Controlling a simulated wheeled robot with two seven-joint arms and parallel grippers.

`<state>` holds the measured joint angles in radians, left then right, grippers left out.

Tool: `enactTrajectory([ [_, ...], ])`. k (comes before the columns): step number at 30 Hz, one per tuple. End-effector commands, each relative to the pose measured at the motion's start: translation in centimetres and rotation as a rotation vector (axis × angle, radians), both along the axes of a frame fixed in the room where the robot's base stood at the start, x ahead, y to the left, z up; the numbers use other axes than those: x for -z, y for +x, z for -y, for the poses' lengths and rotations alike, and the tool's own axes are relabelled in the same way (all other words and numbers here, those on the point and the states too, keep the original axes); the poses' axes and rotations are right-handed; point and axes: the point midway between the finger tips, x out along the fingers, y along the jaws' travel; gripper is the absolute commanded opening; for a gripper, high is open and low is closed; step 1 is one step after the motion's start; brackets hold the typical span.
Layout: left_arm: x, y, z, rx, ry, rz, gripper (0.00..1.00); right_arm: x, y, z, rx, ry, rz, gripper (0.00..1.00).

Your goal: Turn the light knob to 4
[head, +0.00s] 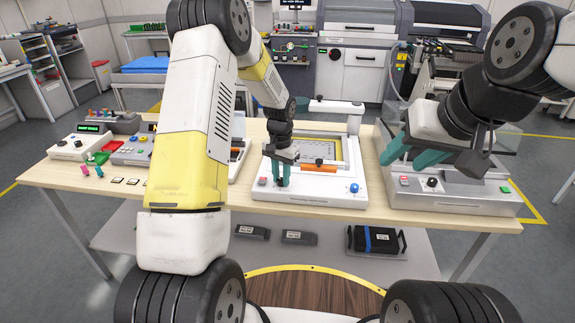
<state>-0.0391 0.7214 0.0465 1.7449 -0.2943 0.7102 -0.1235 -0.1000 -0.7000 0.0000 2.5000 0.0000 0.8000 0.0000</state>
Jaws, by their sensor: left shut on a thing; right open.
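A white machine (310,192) with a yellow-framed bed stands in the middle of the table. My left gripper (282,183) points down at its front left panel, right of a red button (262,181). Its teal fingers are shut on a small control there, which looks to be the light knob; the fingers hide it, so its setting cannot be read. My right gripper (414,160) is open and empty, its teal fingers apart above the left part of the grey machine (460,203) at the right.
A blue knob (354,188) sits at the white machine's front right. The grey machine has a black knob (433,182) and a green button (505,190). Control boxes (72,147) and small parts lie at the table's left. My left arm covers the table's left middle.

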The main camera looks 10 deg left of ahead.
Motion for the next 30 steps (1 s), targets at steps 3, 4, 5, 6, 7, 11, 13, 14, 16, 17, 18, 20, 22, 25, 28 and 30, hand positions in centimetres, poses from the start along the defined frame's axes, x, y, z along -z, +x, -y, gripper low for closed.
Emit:
enactTrajectory([
  [3,-0.1,0.13,-0.05,0.111,-0.001,0.004,0.0,0.0,0.0,0.0,0.0,0.0,0.0,0.47],
  [4,-0.1,0.14,-0.06,0.139,-0.001,0.004,0.0,0.0,0.0,0.0,0.0,0.0,0.0,0.47],
  [5,-0.1,0.14,-0.05,0.167,-0.001,0.004,0.0,0.0,0.0,0.0,0.0,0.0,0.0,0.47],
  [6,-0.1,0.14,-0.02,0.206,-0.001,0.004,0.0,0.0,0.0,0.0,0.0,0.0,0.0,0.47],
  [7,-0.11,0.14,0.0,0.234,-0.001,0.004,0.0,0.0,0.0,0.0,0.0,0.0,0.0,0.47],
  [11,-0.1,0.15,-0.04,0.357,-0.001,0.004,0.0,0.0,0.0,0.0,0.0,0.0,0.0,0.47],
  [13,-0.1,0.15,-0.02,0.424,0.0,0.004,0.0,0.0,0.0,0.0,0.0,0.0,0.0,0.47],
  [14,-0.1,0.15,-0.02,0.452,0.0,0.004,0.0,0.0,0.0,0.0,0.0,0.0,0.0,0.47],
  [16,-0.1,0.15,-0.03,0.518,0.0,0.004,0.0,0.0,0.0,0.0,0.0,0.0,0.0,0.47],
  [17,-0.1,0.15,-0.03,0.548,0.0,0.004,0.0,0.0,0.0,0.0,0.0,0.0,0.0,0.47],
  [18,-0.1,0.14,-0.05,0.586,0.0,0.004,0.0,0.0,0.0,0.0,0.0,0.0,0.0,0.47],
  [20,-0.1,0.14,-0.04,0.642,0.0,0.004,0.0,0.0,0.0,0.0,0.0,0.0,0.0,0.47],
  [22,-0.11,0.14,-0.01,0.708,0.0,0.004,0.0,0.0,0.0,0.0,0.0,0.0,0.0,0.47],
  [25,-0.1,0.15,-0.05,0.803,0.0,0.004,0.0,0.0,0.0,0.0,0.0,0.0,0.0,0.47],
  [28,-0.12,0.16,-0.03,0.899,0.0,0.005,0.0,0.0,0.0,0.0,0.0,0.0,0.0,0.47],
  [30,-0.11,0.17,-0.06,0.964,0.0,0.005,0.0,0.0,0.0,0.0,0.0,0.0,0.0,0.47],
])
